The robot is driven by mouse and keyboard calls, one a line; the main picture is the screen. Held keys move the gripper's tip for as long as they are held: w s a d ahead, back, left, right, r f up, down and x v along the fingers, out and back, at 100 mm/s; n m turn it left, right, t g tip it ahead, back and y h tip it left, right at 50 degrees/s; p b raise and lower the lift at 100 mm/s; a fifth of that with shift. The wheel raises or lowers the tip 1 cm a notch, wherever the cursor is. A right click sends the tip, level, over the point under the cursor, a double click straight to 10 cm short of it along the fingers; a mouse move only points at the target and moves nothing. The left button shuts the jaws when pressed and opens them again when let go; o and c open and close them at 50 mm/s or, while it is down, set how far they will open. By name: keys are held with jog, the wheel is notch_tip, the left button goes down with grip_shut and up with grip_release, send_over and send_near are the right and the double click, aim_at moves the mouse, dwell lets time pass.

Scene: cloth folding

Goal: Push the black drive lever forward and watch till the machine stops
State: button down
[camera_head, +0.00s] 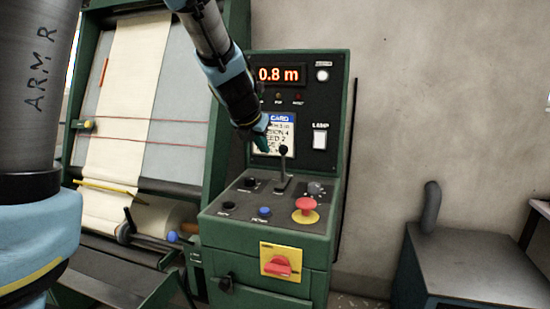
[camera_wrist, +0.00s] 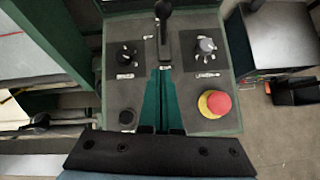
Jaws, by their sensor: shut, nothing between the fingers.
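The black drive lever (camera_head: 283,165) stands roughly upright in its slot on the sloping top of the green control console (camera_head: 265,250). In the wrist view the lever (camera_wrist: 163,22) is at the top middle, just beyond my fingertips. My gripper (camera_head: 263,145) is shut and empty, its green fingers close to the left of the lever's knob in the head view. In the wrist view the gripper (camera_wrist: 161,70) lies in line with the lever slot. I cannot tell whether the fingers touch the lever. The machine's display (camera_head: 278,75) reads 0.8 m.
A red mushroom button (camera_head: 306,205) on a yellow base, a blue button (camera_head: 264,211) and dark knobs surround the lever. A red switch (camera_head: 277,266) is on the console front. A cloth-carrying machine (camera_head: 128,90) stands left; a dark cabinet (camera_head: 470,265) stands right.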

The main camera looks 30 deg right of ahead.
send_near(282, 160)
jog(key=shift+b+x, duration=0.3)
jog(key=shift+x, duration=2.05)
